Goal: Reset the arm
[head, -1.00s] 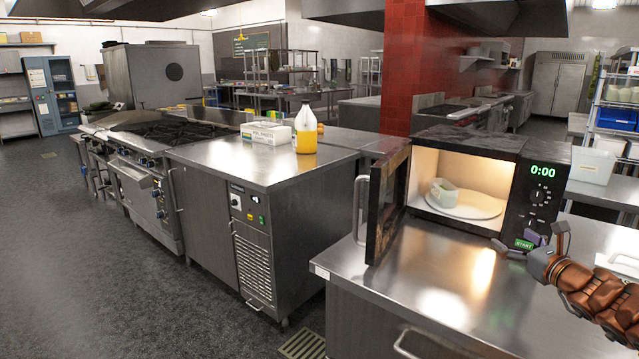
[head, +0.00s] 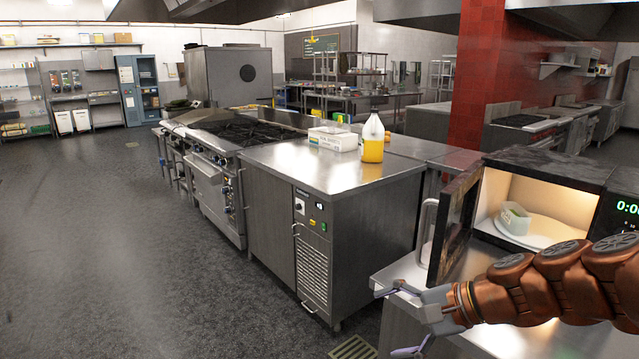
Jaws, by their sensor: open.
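My gripper (head: 398,322) is at the lower right of the head view, at the end of my orange-brown arm. Its fingers are spread apart, with nothing between them. It is in front of the near steel counter's (head: 388,277) left end. The microwave (head: 545,162) stands on that counter with its door (head: 455,222) swung open to the left. A small pale green-white container (head: 515,216) sits on the white plate (head: 540,233) inside the lit microwave. My arm hides part of the counter and the microwave's lower front.
A steel unit (head: 330,165) stands left of the microwave, carrying a jug of yellow liquid (head: 373,140) and a white box (head: 333,138). A stove (head: 215,190) is farther left. The grey floor (head: 120,260) on the left is clear.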

